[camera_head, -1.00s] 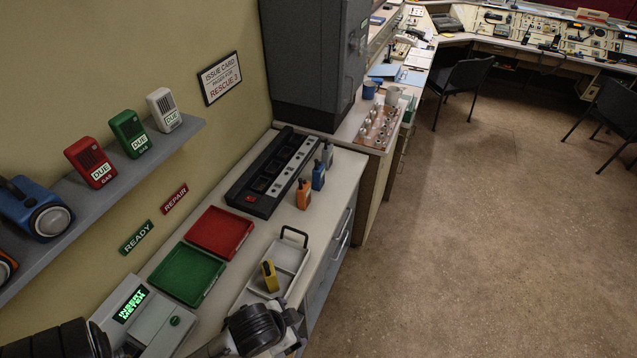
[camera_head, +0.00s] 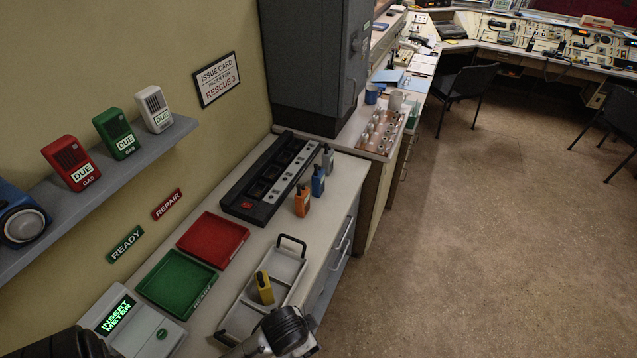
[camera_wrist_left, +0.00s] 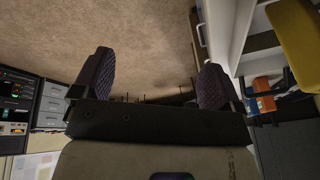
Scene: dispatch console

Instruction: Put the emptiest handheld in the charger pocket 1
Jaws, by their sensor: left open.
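The handhelds are an orange one (camera_head: 302,200), a blue one (camera_head: 318,181) and a grey one (camera_head: 327,157) standing in a row on the counter, and a yellow one (camera_head: 264,288) upright in a grey carry tray. The black charger (camera_head: 248,207) with its row of pockets lies behind the row; battery levels are too small to read. My left arm's end (camera_head: 285,332) is at the bottom, just in front of the tray; its fingers are not clear there. In the left wrist view my left gripper (camera_wrist_left: 155,78) is open and empty, with the yellow handheld (camera_wrist_left: 300,38) and orange handheld (camera_wrist_left: 264,98) off to its right.
The grey tray (camera_head: 287,268) has a raised handle. A red tray (camera_head: 213,240) and green tray (camera_head: 177,282) lie left of it, near a meter tester (camera_head: 130,322). A dark cabinet (camera_head: 318,60) stands at the back.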

